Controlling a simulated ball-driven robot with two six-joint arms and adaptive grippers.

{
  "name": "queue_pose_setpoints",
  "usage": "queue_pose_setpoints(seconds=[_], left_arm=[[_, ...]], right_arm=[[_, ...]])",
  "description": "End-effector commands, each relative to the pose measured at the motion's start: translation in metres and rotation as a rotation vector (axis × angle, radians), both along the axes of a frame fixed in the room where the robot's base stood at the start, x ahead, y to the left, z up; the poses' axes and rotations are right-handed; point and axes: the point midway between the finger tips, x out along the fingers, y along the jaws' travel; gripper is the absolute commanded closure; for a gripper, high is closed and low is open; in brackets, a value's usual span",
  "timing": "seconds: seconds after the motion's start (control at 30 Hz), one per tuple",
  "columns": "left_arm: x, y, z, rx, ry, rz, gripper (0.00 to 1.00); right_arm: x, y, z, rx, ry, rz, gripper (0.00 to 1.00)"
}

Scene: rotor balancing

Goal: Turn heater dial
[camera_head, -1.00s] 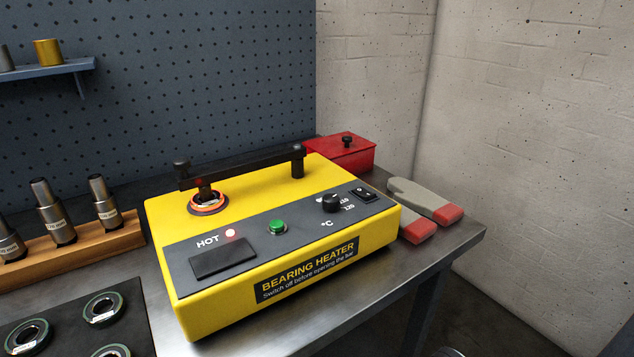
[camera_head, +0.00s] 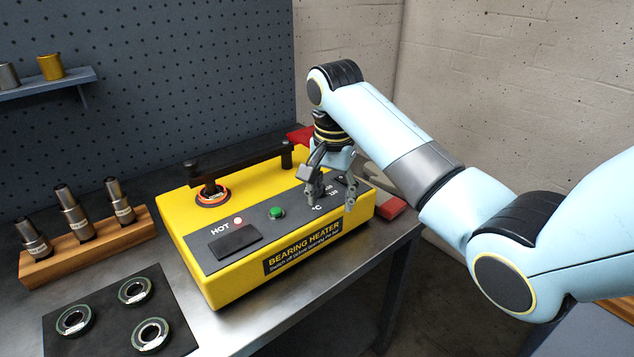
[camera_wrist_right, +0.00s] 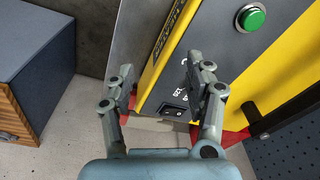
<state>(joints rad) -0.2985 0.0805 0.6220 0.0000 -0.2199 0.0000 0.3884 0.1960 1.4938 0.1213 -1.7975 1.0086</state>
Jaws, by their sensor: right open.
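The yellow bearing heater (camera_head: 203,290) stands on the bench, with a dark sloping control panel (camera_head: 262,226). The panel carries a green button (camera_head: 277,213), which also shows in the wrist view (camera_wrist_right: 251,17), a HOT lamp (camera_head: 238,221) and a small display (camera_head: 235,245). My right gripper (camera_head: 334,203) is over the panel's right end, fingers apart and pointing down. The dial is hidden behind its fingers in the head view, and I cannot make it out in the wrist view. A black rocker switch (camera_wrist_right: 178,113) shows between the fingers (camera_wrist_right: 157,85). My left gripper is out of view.
A black bar (camera_head: 240,160) crosses the heater's top above an orange-rimmed bearing (camera_head: 212,198). A wooden block (camera_head: 90,249) with metal posts and a dark mat (camera_head: 180,337) with bearings lie left. A red box (camera_head: 299,135) and gloves (camera_head: 390,208) are partly hidden behind my arm.

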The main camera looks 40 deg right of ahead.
Motion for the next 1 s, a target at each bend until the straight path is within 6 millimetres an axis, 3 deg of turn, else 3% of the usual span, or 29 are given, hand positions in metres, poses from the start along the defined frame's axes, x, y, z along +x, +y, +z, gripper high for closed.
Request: queue_pose_setpoints(seconds=[0.03, 0.2, 0.3, 0.4, 0.57, 0.8, 1.0], left_arm=[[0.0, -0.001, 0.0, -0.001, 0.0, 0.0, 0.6], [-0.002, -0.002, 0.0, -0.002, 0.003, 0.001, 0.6], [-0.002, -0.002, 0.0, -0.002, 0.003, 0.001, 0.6], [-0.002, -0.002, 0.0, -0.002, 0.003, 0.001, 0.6], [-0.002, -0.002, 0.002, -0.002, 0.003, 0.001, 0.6], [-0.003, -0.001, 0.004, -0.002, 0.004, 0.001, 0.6], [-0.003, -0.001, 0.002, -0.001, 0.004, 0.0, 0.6]], right_arm=[[0.019, -0.005, 0.013, 0.013, 0.005, -0.073, 0.47], [0.063, -0.018, 0.056, 0.061, 0.042, -0.333, 0.47], [0.075, -0.022, 0.072, 0.079, 0.058, -0.427, 0.47], [0.079, -0.023, 0.077, 0.087, 0.068, -0.468, 0.47], [0.079, -0.023, 0.059, 0.088, 0.071, -0.475, 0.47], [0.079, -0.022, 0.01, 0.087, 0.071, -0.473, 0.47], [0.079, -0.022, -0.019, 0.087, 0.068, -0.472, 0.47]])
